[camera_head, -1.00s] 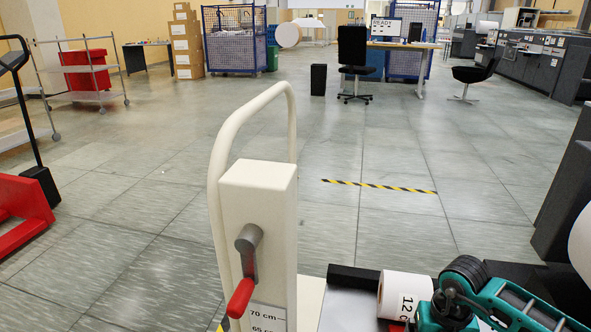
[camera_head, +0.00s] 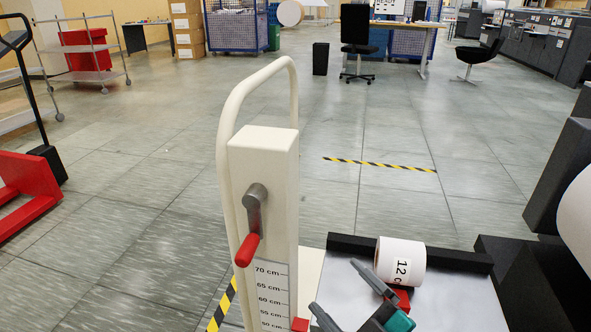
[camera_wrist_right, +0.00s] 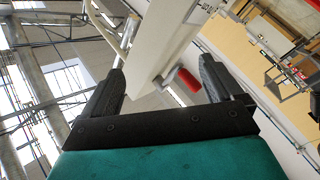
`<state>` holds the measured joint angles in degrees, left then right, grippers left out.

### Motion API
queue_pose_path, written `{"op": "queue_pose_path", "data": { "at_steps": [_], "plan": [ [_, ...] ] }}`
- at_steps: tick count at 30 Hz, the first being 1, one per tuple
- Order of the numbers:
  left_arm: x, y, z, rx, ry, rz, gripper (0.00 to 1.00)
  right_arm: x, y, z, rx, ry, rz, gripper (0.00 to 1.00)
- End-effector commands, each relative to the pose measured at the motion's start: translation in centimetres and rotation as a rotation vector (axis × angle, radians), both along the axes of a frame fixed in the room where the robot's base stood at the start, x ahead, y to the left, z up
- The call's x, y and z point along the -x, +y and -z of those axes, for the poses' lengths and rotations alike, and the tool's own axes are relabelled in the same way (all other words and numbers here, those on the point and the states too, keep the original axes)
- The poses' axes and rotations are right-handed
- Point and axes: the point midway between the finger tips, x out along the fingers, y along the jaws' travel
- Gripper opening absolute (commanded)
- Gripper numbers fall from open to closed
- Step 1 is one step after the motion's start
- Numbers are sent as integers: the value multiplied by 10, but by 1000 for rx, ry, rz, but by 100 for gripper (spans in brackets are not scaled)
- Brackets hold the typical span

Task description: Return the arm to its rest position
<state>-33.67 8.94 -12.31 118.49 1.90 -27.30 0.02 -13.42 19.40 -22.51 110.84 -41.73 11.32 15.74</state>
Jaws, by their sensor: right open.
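My right gripper (camera_head: 347,296) shows at the bottom of the head view, just right of the white column. Its two dark fingers are spread and nothing is between them; a bit of my teal wrist shows below. In the right wrist view the open fingers (camera_wrist_right: 161,84) point upward in the picture, with the white post (camera_wrist_right: 160,45) and its red crank handle (camera_wrist_right: 188,80) seen beyond them. My left gripper is not in view.
The white lift column (camera_head: 262,190) carries a red-gripped crank (camera_head: 247,250) and a centimetre scale. A paper roll (camera_head: 398,262) lies on the grey platform (camera_head: 450,300) by a black bar. Dark machinery (camera_head: 560,170) stands at right.

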Motion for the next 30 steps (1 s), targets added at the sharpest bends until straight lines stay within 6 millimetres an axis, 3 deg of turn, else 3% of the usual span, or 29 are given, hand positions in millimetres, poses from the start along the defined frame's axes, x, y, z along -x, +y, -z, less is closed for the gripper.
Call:
{"op": "queue_pose_path", "data": {
  "at_steps": [3,6,12,14,21,25,30],
  "plan": [
    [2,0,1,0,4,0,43,7,-36,38,-143,270,225,93],
    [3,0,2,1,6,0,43,26,-58,76,-226,503,360,93],
    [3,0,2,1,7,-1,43,93,-71,144,-345,957,500,93],
    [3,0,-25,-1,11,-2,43,90,-75,117,-336,941,502,93],
    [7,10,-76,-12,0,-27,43,95,-87,70,-323,931,531,93],
    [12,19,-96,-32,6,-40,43,98,-93,47,-316,926,545,93],
    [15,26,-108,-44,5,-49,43,101,-98,34,-311,921,556,93]
  ]
}}
